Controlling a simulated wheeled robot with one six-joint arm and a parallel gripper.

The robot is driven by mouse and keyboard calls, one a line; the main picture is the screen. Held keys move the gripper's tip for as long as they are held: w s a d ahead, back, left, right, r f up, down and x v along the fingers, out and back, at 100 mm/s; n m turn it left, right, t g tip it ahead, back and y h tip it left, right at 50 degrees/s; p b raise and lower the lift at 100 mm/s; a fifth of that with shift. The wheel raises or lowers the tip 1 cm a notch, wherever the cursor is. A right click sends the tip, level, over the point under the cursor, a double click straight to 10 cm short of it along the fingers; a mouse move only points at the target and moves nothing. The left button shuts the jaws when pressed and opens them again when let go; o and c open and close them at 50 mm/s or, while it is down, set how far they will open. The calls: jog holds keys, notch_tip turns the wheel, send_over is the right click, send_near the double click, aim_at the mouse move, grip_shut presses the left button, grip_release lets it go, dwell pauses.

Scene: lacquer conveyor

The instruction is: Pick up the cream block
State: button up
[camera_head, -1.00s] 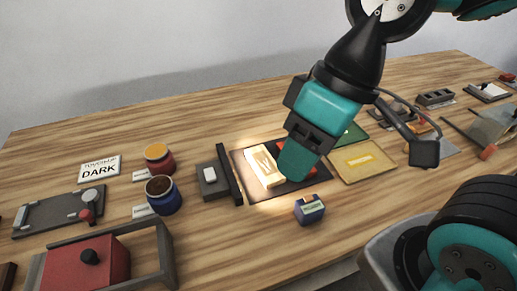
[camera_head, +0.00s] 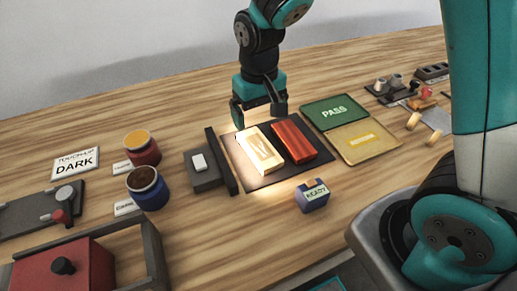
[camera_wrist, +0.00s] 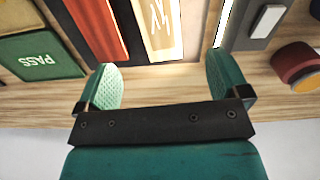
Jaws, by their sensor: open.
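The cream block (camera_head: 260,149) lies on a dark mat (camera_head: 268,182), brightly lit, with a pale figure on its top. A red-brown block (camera_head: 293,141) lies beside it on the right. My gripper (camera_head: 259,113) is open and empty above the mat's back edge, behind the cream block and apart from it. In the wrist view the cream block (camera_wrist: 160,30) shows at the top, beyond the gap between the green fingertips of my gripper (camera_wrist: 160,88). Its far end is cut off by the frame there.
A dark upright bar (camera_head: 221,161) and a grey switch box (camera_head: 203,171) stand left of the mat. A green PASS tray (camera_head: 333,111) and a yellow tray (camera_head: 366,153) lie right. A blue READY block (camera_head: 312,197) stands in front.

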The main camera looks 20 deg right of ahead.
send_over(259, 146)
jog(key=f, duration=0.5)
jog(key=shift+s+a+f, duration=0.1)
jog(key=shift+s+f, duration=0.15)
jog(key=shift+f, duration=0.1)
jog(key=f, duration=0.5)
jog(key=shift+w+p, duration=0.2)
jog(key=shift+p, duration=0.15)
jog(key=c, duration=1.1)
jog(key=shift+o, duration=0.2)
jog(key=shift+r, duration=0.15)
